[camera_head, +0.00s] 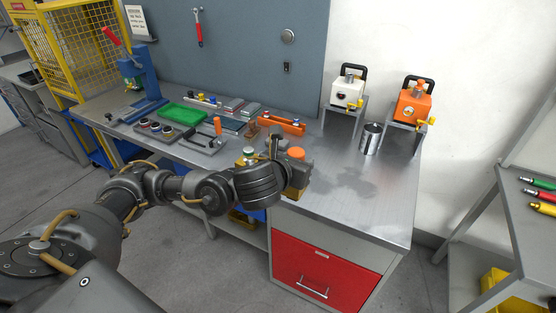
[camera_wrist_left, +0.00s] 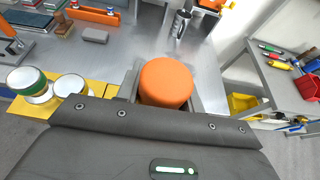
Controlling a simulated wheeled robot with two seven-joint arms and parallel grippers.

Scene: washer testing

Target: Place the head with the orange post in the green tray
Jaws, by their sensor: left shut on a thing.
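The head with the orange post (camera_head: 297,153) is at the near edge of the bench. In the left wrist view its round orange top (camera_wrist_left: 166,82) sits between the fingers of my left gripper (camera_wrist_left: 166,90). My left gripper (camera_head: 286,160) is shut on it; the lower part of the head is mostly hidden by the gripper. The green tray (camera_head: 183,114) lies flat at the back left of the bench, well away from the gripper, and looks empty. My right gripper is in neither view.
A yellow holder (camera_wrist_left: 62,104) with two round-topped parts, one green-banded, is beside the gripper. A metal cup (camera_head: 370,138) and white and orange machines (camera_head: 412,103) stand right. The bench's right front is clear.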

